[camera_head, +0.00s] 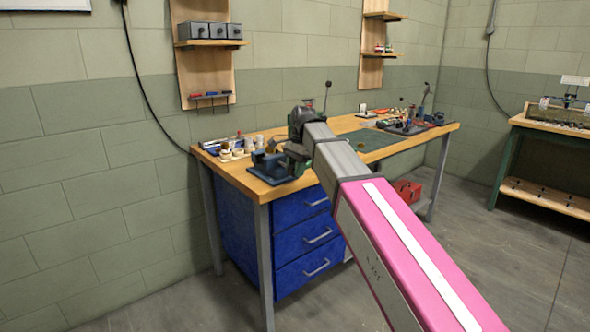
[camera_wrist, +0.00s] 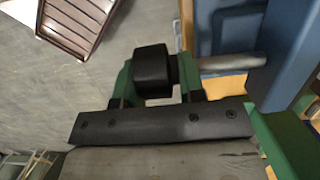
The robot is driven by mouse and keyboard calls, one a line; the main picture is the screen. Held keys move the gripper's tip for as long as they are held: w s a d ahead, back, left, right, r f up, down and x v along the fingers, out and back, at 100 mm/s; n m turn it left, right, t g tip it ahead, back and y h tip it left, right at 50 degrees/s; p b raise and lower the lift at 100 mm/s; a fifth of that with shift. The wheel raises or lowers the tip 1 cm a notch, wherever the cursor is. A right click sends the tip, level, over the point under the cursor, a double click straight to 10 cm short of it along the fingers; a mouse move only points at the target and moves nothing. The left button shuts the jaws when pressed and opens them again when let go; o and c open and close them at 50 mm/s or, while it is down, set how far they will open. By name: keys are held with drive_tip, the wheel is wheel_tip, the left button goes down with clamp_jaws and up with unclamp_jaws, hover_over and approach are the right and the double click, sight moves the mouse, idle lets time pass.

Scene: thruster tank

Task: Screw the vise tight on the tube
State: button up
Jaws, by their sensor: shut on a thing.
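A bare metal handle rod (camera_wrist: 230,62) runs right from beside that head. My gripper (camera_head: 302,118) is at the vise, shut on what appears to be its handle. A thin ball-ended rod (camera_head: 326,97) sticks up beside my gripper. I cannot make out the tube for certain.
The wooden workbench (camera_head: 425,137) has blue drawers (camera_head: 310,237) below. A green mat (camera_head: 368,139) and tools lie to the right. A red box (camera_head: 407,190) is beneath the bench.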

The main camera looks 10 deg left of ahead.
drive_tip(key=g+y, duration=0.3)
drive_tip(key=g, duration=0.1)
drive_tip(key=shift+s+d+f, duration=0.25)
drive_tip(key=shift+d+f, duration=0.05)
drive_tip(key=shift+d, duration=0.05)
drive_tip(key=shift+y, duration=0.4)
drive_tip(key=o, duration=0.8)
drive_tip(key=shift+c, duration=0.2)
drive_tip(key=shift+w+a+r, duration=0.15)
drive_tip(key=shift+w, duration=0.05)
